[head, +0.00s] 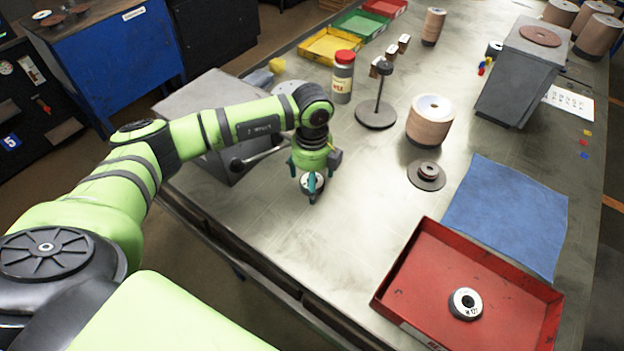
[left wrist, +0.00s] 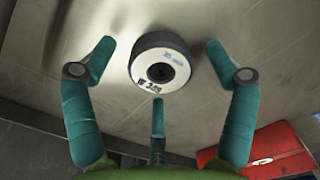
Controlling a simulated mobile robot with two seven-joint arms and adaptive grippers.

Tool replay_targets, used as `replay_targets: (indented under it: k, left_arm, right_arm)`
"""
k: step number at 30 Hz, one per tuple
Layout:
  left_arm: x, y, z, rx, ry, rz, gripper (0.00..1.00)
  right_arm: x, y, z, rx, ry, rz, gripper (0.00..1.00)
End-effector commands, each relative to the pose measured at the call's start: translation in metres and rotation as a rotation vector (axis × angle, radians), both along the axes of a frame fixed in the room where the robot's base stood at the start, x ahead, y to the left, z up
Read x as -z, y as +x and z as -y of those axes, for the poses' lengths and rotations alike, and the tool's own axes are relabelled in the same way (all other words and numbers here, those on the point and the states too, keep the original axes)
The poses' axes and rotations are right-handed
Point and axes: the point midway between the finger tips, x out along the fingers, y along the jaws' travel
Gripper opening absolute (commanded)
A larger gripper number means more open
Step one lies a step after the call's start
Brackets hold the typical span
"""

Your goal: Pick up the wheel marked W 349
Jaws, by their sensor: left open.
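The wheel marked W 349 (left wrist: 150,80) is a small grey disc with a white face, lying flat on the metal bench. Its print is partly blurred in the left wrist view. In the head view the same wheel (head: 306,184) shows under my left gripper (head: 311,187), partly hidden by the fingers. My left gripper is open, its teal fingers spread; in the left wrist view (left wrist: 159,60) the wheel lies between the two upper fingertips, with clear gaps and no visible contact. My right gripper is not in view.
Another wheel, marked W 127 or similar (head: 465,303), lies in the red tray (head: 420,262). A blue cloth (head: 508,212), small stacked discs (head: 427,174), a disc roll (head: 429,122), a spindle stand (head: 377,114) and a red-capped jar (head: 343,78) stand to the right and behind.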

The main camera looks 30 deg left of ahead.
Motion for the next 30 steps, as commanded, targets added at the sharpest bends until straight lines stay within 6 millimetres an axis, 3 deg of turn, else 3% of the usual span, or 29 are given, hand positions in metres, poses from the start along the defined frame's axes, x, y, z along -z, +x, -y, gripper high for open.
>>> replay_targets:
  k: [5, 6, 9, 11, 23, 30]
  left_arm:
    - [0.001, 0.0, 0.0, 0.001, -0.001, 0.001, 0.85]
    - [0.001, 0.0, 0.0, 0.001, -0.001, 0.001, 0.81]
    - [0.001, 0.0, 0.0, 0.001, -0.001, 0.001, 0.41]
    - [0.001, 0.0, 0.0, 0.001, -0.001, 0.001, 0.21]
    - [0.0, 0.001, 0.001, 0.001, -0.001, 0.002, 0.2]
    - [-0.018, 0.001, 0.001, 0.003, -0.002, 0.005, 0.2]
  right_arm:
    - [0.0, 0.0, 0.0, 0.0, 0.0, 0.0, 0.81]
    - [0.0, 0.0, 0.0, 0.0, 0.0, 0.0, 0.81]
    - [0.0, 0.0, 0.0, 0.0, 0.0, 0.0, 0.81]
    - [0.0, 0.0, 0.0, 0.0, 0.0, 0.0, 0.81]
    - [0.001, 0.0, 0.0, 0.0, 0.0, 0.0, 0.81]
    - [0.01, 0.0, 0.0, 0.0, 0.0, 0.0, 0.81]
